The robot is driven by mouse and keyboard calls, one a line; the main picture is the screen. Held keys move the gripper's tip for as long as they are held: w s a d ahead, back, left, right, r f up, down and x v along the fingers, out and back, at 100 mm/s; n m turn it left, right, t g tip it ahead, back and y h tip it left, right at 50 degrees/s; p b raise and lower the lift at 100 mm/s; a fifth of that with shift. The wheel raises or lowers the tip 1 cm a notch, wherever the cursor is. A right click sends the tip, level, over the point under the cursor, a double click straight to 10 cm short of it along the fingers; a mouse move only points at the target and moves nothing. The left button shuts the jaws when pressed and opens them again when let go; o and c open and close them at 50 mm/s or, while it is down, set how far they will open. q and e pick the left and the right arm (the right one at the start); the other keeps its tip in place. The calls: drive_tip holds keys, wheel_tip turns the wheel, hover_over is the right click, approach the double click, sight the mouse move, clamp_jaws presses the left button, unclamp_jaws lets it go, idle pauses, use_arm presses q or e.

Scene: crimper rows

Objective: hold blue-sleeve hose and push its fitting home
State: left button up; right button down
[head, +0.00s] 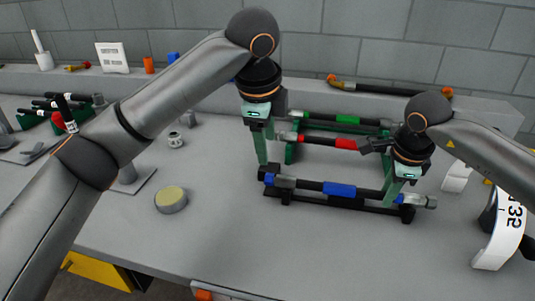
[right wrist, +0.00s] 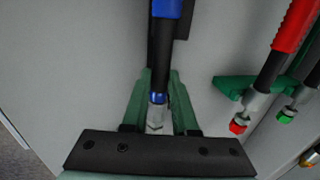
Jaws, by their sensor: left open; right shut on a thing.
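The blue-sleeve hose (head: 340,190) lies along the front of the rack, nearly level in the head view. It is black with a blue sleeve at mid-length and metal fittings at its ends; the left end (head: 268,179) carries blue. My right gripper (head: 397,197) is shut on the hose near its right end, and a metal fitting (head: 420,201) sticks out beyond it. In the right wrist view the fitting (right wrist: 156,115), with a blue ring, lies between the green fingers. My left gripper (head: 271,160) is open and empty, just above the hose's left end. Whether the fitting is fully seated cannot be told.
The red-sleeve hose (head: 345,143) and green-sleeve hose (head: 347,120) lie behind, close to my left fingers. A round tin (head: 171,199) stands at the left front. A white curved label marked 35 (head: 503,232) is at the right. The table front is clear.

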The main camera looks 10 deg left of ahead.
drive_tip(key=shift+a, duration=0.1)
idle(0.3)
drive_tip(key=c, duration=0.6)
unclamp_jaws()
drive_tip(key=shift+r, duration=0.15)
